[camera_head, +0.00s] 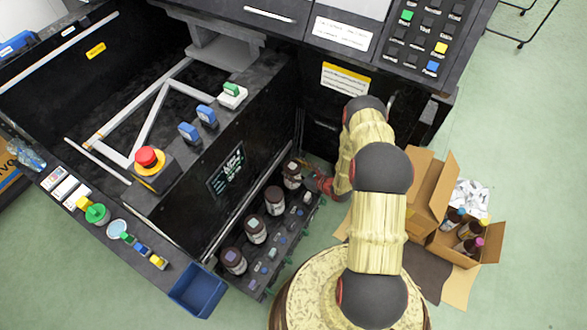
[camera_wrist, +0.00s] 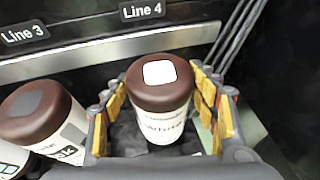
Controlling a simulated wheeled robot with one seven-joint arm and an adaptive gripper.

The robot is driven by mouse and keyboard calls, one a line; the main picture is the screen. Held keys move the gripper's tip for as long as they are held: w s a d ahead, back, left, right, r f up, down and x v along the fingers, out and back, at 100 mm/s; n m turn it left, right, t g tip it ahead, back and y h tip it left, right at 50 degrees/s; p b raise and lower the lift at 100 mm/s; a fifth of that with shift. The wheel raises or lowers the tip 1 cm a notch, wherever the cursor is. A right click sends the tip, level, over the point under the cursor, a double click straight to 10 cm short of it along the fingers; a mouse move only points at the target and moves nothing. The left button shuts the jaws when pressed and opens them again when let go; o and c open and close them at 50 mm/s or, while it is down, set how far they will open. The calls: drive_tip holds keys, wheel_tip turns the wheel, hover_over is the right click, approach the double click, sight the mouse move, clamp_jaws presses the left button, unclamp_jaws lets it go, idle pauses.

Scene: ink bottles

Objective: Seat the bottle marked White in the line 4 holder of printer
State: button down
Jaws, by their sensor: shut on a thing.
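The bottle marked White (camera_wrist: 160,98) has a brown cap with a pale square on top, and part of its label reads "White" in the wrist view. It stands upright below the Line 4 sign (camera_wrist: 142,12). My gripper (camera_wrist: 160,118) is shut on it, with yellow-padded fingers on both sides. In the head view the bottle (camera_head: 292,175) is at the far right end of the row on the printer's lower shelf (camera_head: 262,262), with my gripper (camera_head: 304,172) at it. The bottle's base and the line 4 holder are hidden, so I cannot tell whether it is seated.
Another brown-capped bottle (camera_wrist: 42,118) stands close on the left, under the Line 3 sign (camera_wrist: 25,33). Several bottles stand along the shelf in the head view. A metal rail (camera_wrist: 90,58) runs behind them. An open cardboard box (camera_head: 455,257) with bottles stands on the floor at right.

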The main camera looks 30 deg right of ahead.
drive_tip(key=c, duration=0.5)
unclamp_jaws()
drive_tip(key=shift+s, duration=0.15)
drive_tip(key=v, duration=1.1)
drive_tip(key=shift+s+d+r, duration=0.2)
drive_tip(key=shift+s, duration=0.1)
